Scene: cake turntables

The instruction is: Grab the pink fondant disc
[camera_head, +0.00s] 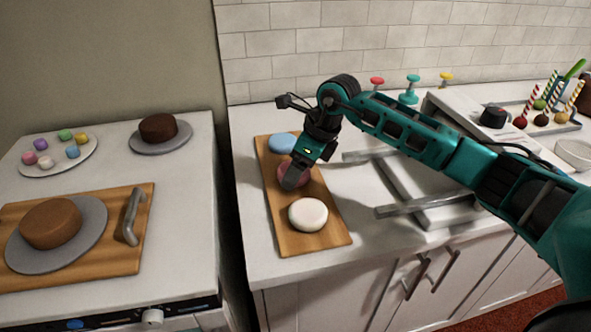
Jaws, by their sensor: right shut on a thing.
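The pink fondant disc (283,174) is in the middle of a row of discs on a wooden board (287,241), on the white counter right of the gap. My right gripper (293,180) comes down onto it from above and is shut on it. The gripper hides much of the disc, and I cannot tell whether the disc is lifted off the board. A blue disc (282,143) lies behind it and a white disc (308,214) lies in front. My left gripper is not in view.
On the left counter are brown cakes (51,223) (158,127) on grey turntables and a plate of coloured balls (56,157). A grey metal frame (425,212) stands right of the board. Stamps (409,91) and a tray of striped sticks (551,90) are at the back right.

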